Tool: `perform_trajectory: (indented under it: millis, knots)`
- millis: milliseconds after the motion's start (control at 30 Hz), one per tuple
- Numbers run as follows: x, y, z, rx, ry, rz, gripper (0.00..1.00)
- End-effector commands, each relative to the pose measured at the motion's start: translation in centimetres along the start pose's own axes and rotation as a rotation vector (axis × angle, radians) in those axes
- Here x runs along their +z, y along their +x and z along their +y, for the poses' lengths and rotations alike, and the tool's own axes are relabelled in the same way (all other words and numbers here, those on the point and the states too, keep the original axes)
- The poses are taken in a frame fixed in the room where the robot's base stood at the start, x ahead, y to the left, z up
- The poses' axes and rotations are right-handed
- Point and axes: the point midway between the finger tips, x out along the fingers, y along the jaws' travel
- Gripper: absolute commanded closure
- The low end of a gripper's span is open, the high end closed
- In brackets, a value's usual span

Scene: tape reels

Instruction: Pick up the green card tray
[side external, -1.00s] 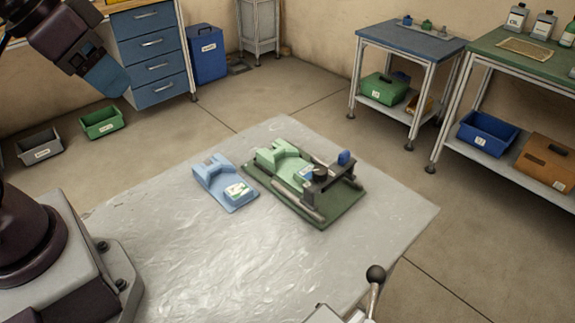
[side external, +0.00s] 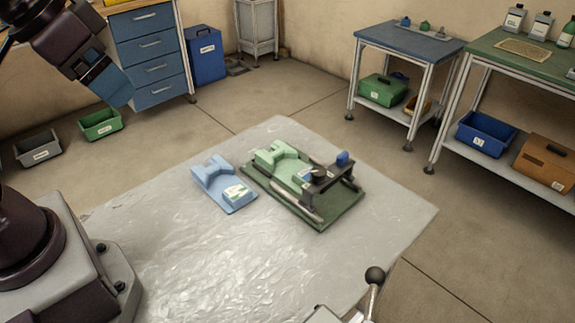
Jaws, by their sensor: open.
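The green card tray (side external: 272,156) is a pale green block with a raised, notched back end. It lies on a dark green baseplate (side external: 338,212) on the worktable, and a dark frame with a blue knob (side external: 343,158) stands over its right end, hiding part of it. A similar pale blue tray (side external: 213,178) with a white-and-green label lies just left of the baseplate. My gripper (side external: 112,92) is at the upper left, high and well away from both trays. It is open, with nothing seen between its fingers, though they are small and dark here.
The worktable (side external: 190,255) has a shiny grey covering, bare in front of the trays. A metal lever with a black ball (side external: 375,275) rises at its front edge. A blue-topped bench (side external: 405,38) and a green-topped bench (side external: 500,45) stand behind, at the right.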

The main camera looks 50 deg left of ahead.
Motion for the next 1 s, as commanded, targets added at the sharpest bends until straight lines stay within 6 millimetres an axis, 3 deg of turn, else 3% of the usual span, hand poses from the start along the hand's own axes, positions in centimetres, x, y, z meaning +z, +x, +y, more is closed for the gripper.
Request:
perform_trajectory:
  millis: [167, 467, 700, 1000]
  knots:
    - [-1.1, 2.9, 0.3, 0.001, 0.018, -0.144, 0.15]
    - [-7.7, 9.6, 1.6, 0.026, 0.216, -0.34, 0.15]
    - [-12.2, 17.9, 3.2, 0.107, 0.518, -0.448, 0.15]
    - [-15.4, 28.9, 5.2, 0.262, 0.972, -0.49, 0.15]
